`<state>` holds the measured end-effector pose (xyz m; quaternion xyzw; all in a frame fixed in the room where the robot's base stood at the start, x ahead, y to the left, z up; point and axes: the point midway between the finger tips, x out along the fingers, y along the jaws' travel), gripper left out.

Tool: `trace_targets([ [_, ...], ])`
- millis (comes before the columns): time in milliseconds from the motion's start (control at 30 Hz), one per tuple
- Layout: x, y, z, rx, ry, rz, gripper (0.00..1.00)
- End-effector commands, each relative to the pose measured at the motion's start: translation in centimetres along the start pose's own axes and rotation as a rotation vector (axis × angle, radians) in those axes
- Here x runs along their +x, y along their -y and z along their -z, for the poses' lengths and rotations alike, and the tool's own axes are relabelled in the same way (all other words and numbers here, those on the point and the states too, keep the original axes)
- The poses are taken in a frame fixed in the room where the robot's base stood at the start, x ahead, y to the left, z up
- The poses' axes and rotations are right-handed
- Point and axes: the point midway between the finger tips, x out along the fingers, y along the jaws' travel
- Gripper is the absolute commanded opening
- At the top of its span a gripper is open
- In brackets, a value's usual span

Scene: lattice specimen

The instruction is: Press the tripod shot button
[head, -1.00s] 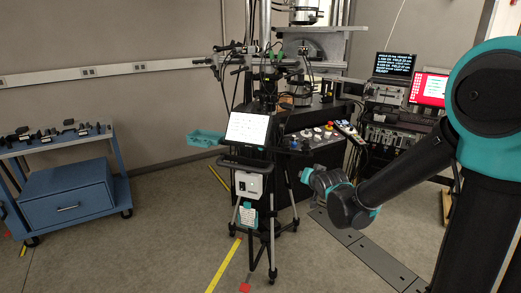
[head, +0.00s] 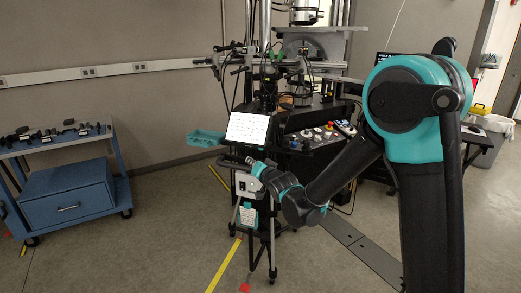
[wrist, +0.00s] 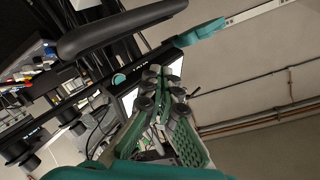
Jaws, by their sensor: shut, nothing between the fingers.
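A tripod (head: 272,240) stands mid-picture in the head view. A white box (head: 243,187) with a small dark round spot is on its front, below a lit tablet (head: 248,128). I cannot tell whether that spot is the shot button. My gripper (head: 252,164) overlaps the picture just above the box, below the tablet; the depth gap is unclear. In the wrist view, my gripper (wrist: 162,74) is shut and empty, pointing toward the tablet, whose bright screen (wrist: 176,69) shows partly behind the fingers. The white box is not clearly seen there.
A black console (head: 318,136) with several coloured knobs stands right of the tripod. A blue cart (head: 65,190) is at the left, with clear floor between it and the tripod. A dark bar (wrist: 66,106) crosses the wrist view close to my gripper.

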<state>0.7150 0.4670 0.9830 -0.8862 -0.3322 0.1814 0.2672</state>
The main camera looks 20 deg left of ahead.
Motion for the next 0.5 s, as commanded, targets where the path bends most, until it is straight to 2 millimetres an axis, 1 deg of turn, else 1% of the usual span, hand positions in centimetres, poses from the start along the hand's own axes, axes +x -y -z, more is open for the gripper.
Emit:
trace_targets([
  [167, 0.9, -0.7, 0.7, 0.002, 0.0, -0.003, 0.0],
  [500, 3.3, -2.5, 2.5, 0.002, -0.001, -0.003, 0.0],
])
